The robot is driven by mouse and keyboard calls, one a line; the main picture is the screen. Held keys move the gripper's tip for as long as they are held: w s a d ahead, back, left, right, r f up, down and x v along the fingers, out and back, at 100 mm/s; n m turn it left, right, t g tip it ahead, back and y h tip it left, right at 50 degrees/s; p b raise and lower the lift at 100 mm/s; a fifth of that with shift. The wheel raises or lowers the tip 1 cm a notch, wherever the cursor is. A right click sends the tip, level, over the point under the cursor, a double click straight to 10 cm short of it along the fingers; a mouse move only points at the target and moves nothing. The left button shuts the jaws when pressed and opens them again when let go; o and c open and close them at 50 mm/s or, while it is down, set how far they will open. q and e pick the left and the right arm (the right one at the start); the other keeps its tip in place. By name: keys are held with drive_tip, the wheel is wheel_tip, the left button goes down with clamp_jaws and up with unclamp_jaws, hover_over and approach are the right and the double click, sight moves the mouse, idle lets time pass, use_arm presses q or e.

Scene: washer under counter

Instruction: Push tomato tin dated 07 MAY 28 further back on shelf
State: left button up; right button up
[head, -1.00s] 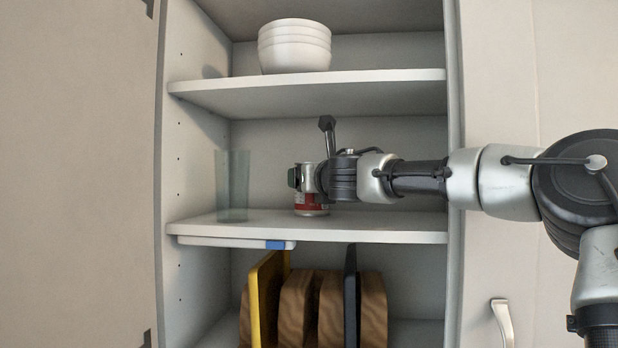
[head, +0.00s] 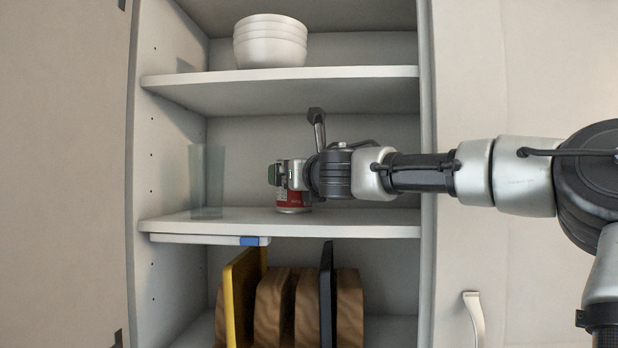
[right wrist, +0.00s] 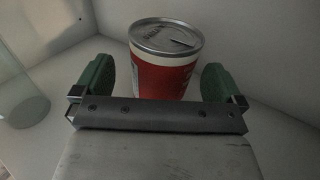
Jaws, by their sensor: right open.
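A red tin (head: 294,203) with a silver lid stands upright on the middle shelf (head: 350,230). My right gripper (head: 275,176) is in front of its upper part and hides much of it in the head view. In the right wrist view the tin (right wrist: 165,65) is just beyond the gripper's palm bar, between the two green fingertips (right wrist: 158,82). The fingers are open, with a gap visible on the right side. Dark print shows on the lid, but I cannot read the date. My left gripper is not in view.
A clear glass (head: 206,182) stands left of the tin, and shows at left in the wrist view (right wrist: 20,90). Stacked white bowls (head: 270,42) are on the shelf above. Boards (head: 244,290) stand below. The cabinet's right side wall (head: 427,150) is close to my forearm.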

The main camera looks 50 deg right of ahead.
drive_tip(key=v, duration=0.7)
drive_tip(key=shift+r, duration=0.1)
drive_tip(key=shift+w, duration=0.15)
